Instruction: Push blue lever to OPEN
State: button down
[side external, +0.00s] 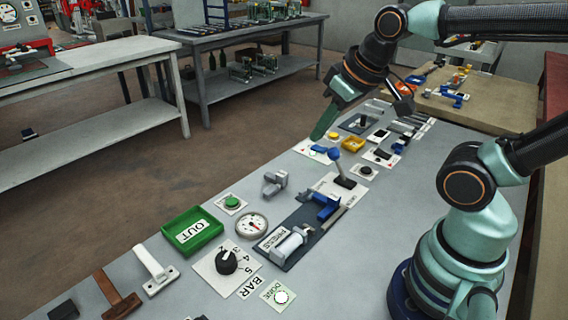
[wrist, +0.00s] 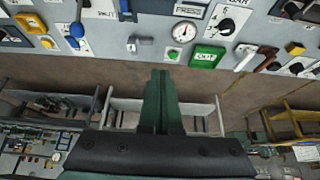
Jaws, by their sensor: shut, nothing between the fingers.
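A lever with a blue ball knob (side external: 335,155) stands tilted on a black base on a white plate (side external: 325,184). The blue knob also shows at the upper left of the wrist view (wrist: 77,30). A second, low blue handle (side external: 319,148) lies on a white plate with a red mark, farther along the bench. I cannot read an OPEN label by either. My gripper (side external: 317,136) is shut and empty, pointing down just above the low blue handle in the side view; whether it touches is unclear. My green fingers (wrist: 161,75) fill the middle of the wrist view.
The grey bench (side external: 200,280) carries a yellow tray (side external: 353,144), a blue clamp (side external: 326,206), a gauge (side external: 251,225), a green tray (side external: 192,231), a black dial (side external: 227,261) and several other controls. Open floor lies left of the bench.

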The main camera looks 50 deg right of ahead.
aim_at(338, 164)
jog(key=w+d+f+g, duration=0.3)
jog(key=w+d+g, duration=0.2)
jog(key=w+d, duration=0.95)
jog(key=d+f, duration=0.2)
jog(key=f, duration=0.4)
jog(key=d+f+g, duration=0.1)
jog(key=d+f, duration=0.1)
jog(key=f, duration=0.3)
jog(key=d+f+g, duration=0.1)
jog(key=d+f, duration=0.1)
jog(key=f, duration=0.4)
jog(key=shift+w+d+f+y, duration=0.35)
jog(key=shift+w+y, duration=0.05)
jog(key=shift+s+r, duration=0.95)
jog(key=shift+s, duration=0.25)
jog(key=shift+s+r, duration=0.25)
jog(key=shift+s, duration=0.25)
jog(key=shift+s+r, duration=0.1)
